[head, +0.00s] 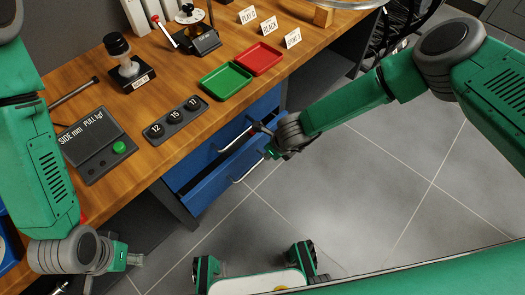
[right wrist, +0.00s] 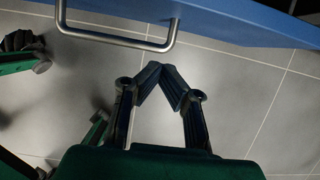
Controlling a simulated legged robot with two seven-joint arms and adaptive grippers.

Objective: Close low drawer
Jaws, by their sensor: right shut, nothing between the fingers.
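The low drawer (head: 212,188) is blue and sits below another blue drawer (head: 200,163) under the workbench. Its front stands out past the upper one, so it looks partly open. Its metal bar handle (head: 243,172) faces the floor side. My right gripper (head: 266,142) is close to the drawer handles, in front of the cabinet. In the right wrist view my right gripper (right wrist: 160,72) is shut and empty, with its tips just below a bar handle (right wrist: 118,38) on a blue front (right wrist: 240,18); contact is unclear. My left gripper (head: 128,258) is low at the left, its fingers too small to judge.
The tiled floor (head: 370,180) right of the cabinet is clear.

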